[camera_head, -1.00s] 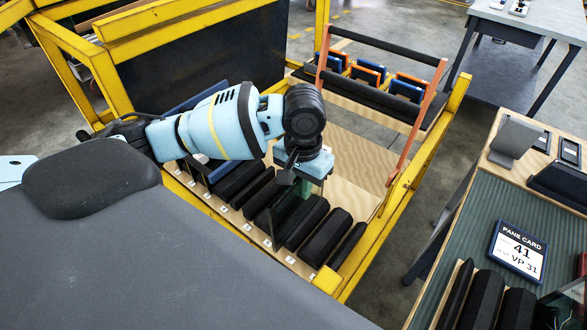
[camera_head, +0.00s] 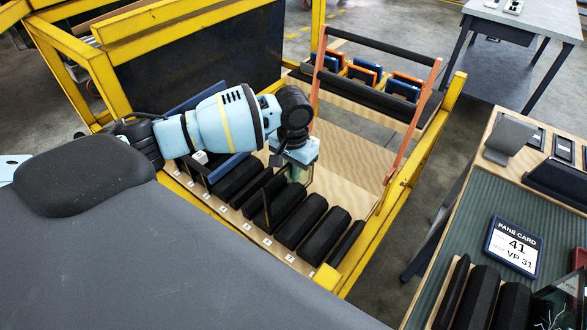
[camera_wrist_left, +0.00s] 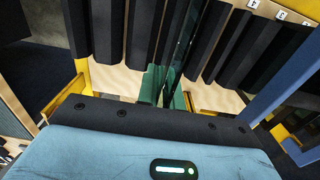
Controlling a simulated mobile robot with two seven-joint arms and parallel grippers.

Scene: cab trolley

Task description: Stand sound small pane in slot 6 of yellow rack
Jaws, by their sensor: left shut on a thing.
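My left gripper (camera_head: 294,170) is over the middle of the yellow rack (camera_head: 355,262), shut on a dark, see-through pane with greenish edges (camera_head: 268,196). In the left wrist view the pane (camera_wrist_left: 186,45) runs edge-on from the fingers (camera_wrist_left: 163,92) and lies among the black padded dividers (camera_wrist_left: 145,35). The pane looks upright over the divider row. I cannot tell which slot it lines up with or whether its lower edge is down in one. Small white number labels (camera_head: 247,227) run along the rack's near edge; most are too small to read. My right gripper is not in view.
Blue and orange blocks (camera_head: 363,73) stand on the rack's far shelf behind an orange-posted bar (camera_head: 408,128). The rack's plywood middle (camera_head: 350,155) is clear.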

